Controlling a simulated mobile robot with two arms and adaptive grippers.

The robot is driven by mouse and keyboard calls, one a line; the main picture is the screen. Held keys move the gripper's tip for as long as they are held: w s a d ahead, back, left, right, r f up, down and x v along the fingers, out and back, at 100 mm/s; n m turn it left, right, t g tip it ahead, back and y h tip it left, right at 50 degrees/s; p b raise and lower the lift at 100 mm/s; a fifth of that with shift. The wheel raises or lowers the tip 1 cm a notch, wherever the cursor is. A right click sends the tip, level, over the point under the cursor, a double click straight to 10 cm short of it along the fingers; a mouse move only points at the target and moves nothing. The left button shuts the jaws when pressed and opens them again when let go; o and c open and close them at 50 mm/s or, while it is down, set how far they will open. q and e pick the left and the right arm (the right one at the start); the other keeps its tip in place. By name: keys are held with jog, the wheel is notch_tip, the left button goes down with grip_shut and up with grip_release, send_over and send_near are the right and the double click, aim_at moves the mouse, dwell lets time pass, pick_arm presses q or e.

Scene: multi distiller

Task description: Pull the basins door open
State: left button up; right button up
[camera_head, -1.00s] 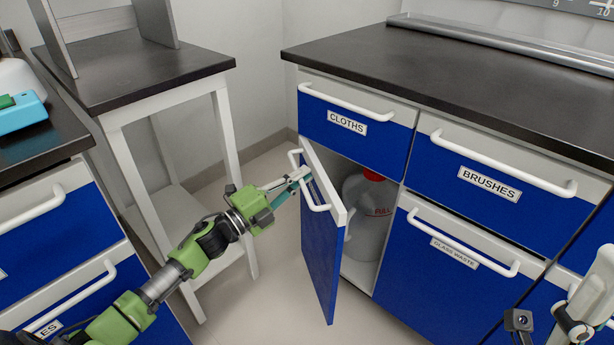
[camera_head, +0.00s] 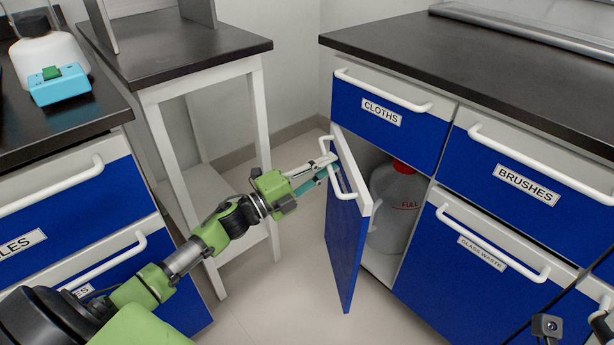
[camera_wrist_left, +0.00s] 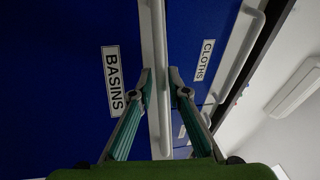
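The basins door (camera_head: 345,235) is a blue panel with a white edge, standing well open on the lower cabinet. It swings out from under the CLOTHS drawer (camera_head: 385,125). Its white handle (camera_head: 350,178) is near the top. In the left wrist view, the BASINS label (camera_wrist_left: 113,82) shows to the left of the white bar between my fingers. My left gripper (camera_head: 326,166) is at the handle, its fingers closed in on both sides of the bar (camera_wrist_left: 158,40). Only a bit of my right arm shows at the lower right; its fingers are out of sight.
A large plastic container (camera_head: 395,205) with a red cap stands inside the cabinet. The GLASS WASTE door (camera_head: 450,270) and BRUSHES drawer (camera_head: 510,185) are shut on the right. A white-legged side table (camera_head: 155,60) stands left. Bare floor (camera_head: 290,300) lies before the door.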

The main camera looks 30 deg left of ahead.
pick_arm(q)
jog(key=v, duration=1.1)
jog(key=shift+f, duration=0.1)
